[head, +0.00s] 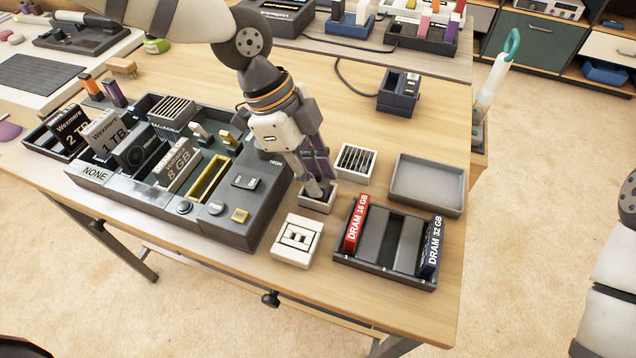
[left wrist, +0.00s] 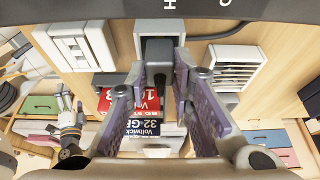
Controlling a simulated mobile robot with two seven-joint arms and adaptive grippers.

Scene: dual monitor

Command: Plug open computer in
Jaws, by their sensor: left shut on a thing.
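The open computer (head: 245,212) is a dark grey case at the table's left, with cards and a fan in it. My left gripper (head: 318,182) points down just right of the case, over a small white box (head: 316,203). In the left wrist view my left gripper (left wrist: 160,85) is shut on a dark block-like piece, probably a plug (left wrist: 160,60), at the white box (left wrist: 160,27). I cannot tell how deep the piece sits in the box. My right gripper (left wrist: 72,104) shows small in the left wrist view; its jaws are unclear.
A white slotted block (head: 297,240), a white vented box (head: 355,163), an empty grey tray (head: 428,185) and a holder (head: 385,268) with red and blue DRAM modules stand close by. A cable (head: 352,88) runs to a dark blue block (head: 398,92) behind.

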